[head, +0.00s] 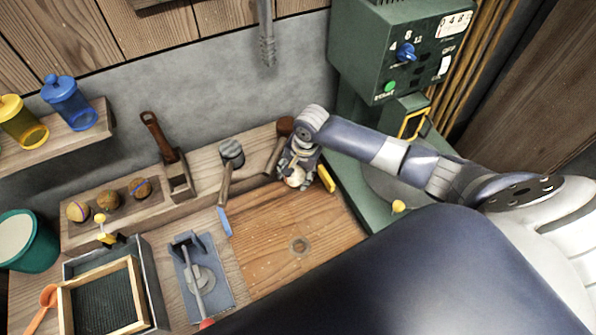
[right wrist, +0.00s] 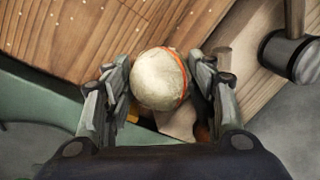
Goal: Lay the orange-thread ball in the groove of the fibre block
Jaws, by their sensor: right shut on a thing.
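My right gripper (head: 297,180) is at the back right of the wooden board, in front of the back ledge. It is shut on a pale cream ball (right wrist: 160,79) with an orange thread around it. In the right wrist view the ball sits between the two fingers (right wrist: 160,95), its orange thread towards the right finger. The ball also shows small in the head view (head: 296,176). I cannot make out the fibre block or its groove for certain; the arm and gripper hide part of that corner. My left gripper is not in view.
Several brown balls (head: 112,199) rest in a wooden rack at left. A mallet (head: 232,152) leans at the ledge, beside the bare wooden board (head: 270,225). A toggle clamp (head: 200,280) and a framed screen (head: 105,300) stand front left. A green machine (head: 385,50) stands at right.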

